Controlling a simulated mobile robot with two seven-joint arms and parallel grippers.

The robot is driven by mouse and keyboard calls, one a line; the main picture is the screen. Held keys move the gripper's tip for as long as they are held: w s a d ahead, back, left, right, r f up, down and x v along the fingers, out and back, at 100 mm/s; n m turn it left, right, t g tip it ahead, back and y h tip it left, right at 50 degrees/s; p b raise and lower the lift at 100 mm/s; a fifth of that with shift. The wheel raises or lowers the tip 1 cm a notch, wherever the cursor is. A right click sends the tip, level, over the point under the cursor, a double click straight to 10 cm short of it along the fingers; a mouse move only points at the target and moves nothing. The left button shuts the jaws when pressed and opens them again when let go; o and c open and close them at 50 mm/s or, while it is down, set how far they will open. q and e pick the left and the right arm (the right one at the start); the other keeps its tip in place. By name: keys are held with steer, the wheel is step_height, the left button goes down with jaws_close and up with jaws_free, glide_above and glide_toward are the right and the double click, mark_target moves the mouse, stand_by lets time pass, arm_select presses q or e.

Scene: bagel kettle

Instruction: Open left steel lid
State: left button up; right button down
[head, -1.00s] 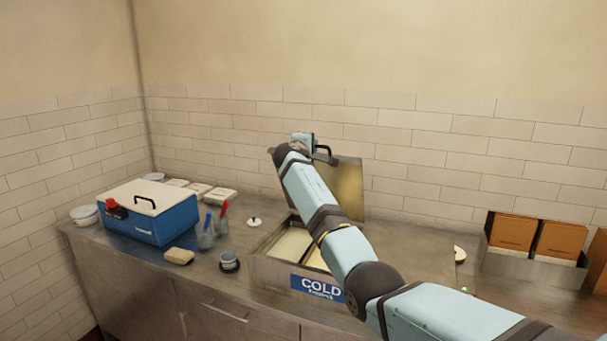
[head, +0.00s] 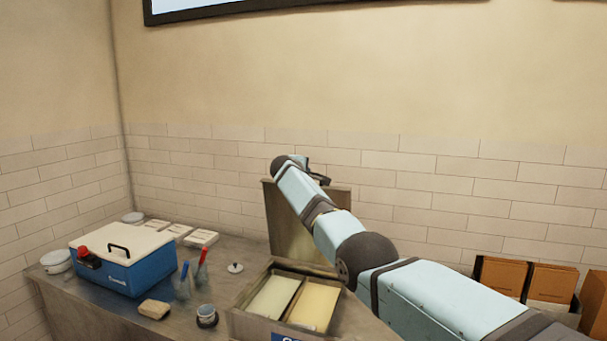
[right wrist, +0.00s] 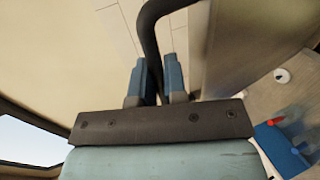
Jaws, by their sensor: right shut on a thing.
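The steel lid (head: 285,222) stands about upright at the back of the open cold container (head: 243,324) in the head view. My right arm crosses in front and hides part of it. In the right wrist view, the two blue fingers of my right gripper (right wrist: 159,78) are shut on the lid's black curved handle (right wrist: 151,32). The lid's steel face (right wrist: 240,50) fills the area right of the handle there. The container below shows two pale compartments. My left gripper is not in view.
A blue cooler with a white lid (head: 122,262) stands on the counter at left. Near it are red and blue bottles (head: 182,286), a sponge (head: 154,309) and a small cup (head: 207,316). Brown boxes (head: 502,274) stand at right. The tiled wall (head: 420,165) is close behind the lid.

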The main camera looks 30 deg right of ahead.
steer(key=c, duration=1.2)
jaws_free()
steer(key=shift+f, duration=0.1)
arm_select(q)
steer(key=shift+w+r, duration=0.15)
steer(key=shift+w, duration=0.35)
arm_select(e)
steer(key=shift+a, duration=0.1)
arm_select(q)
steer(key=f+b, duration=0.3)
steer(key=b, duration=0.1)
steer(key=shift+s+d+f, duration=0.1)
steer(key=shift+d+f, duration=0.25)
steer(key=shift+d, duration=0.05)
arm_select(e)
steer(key=v, duration=1.3)
steer(key=shift+s+a, duration=0.15)
steer(key=shift+s, duration=0.05)
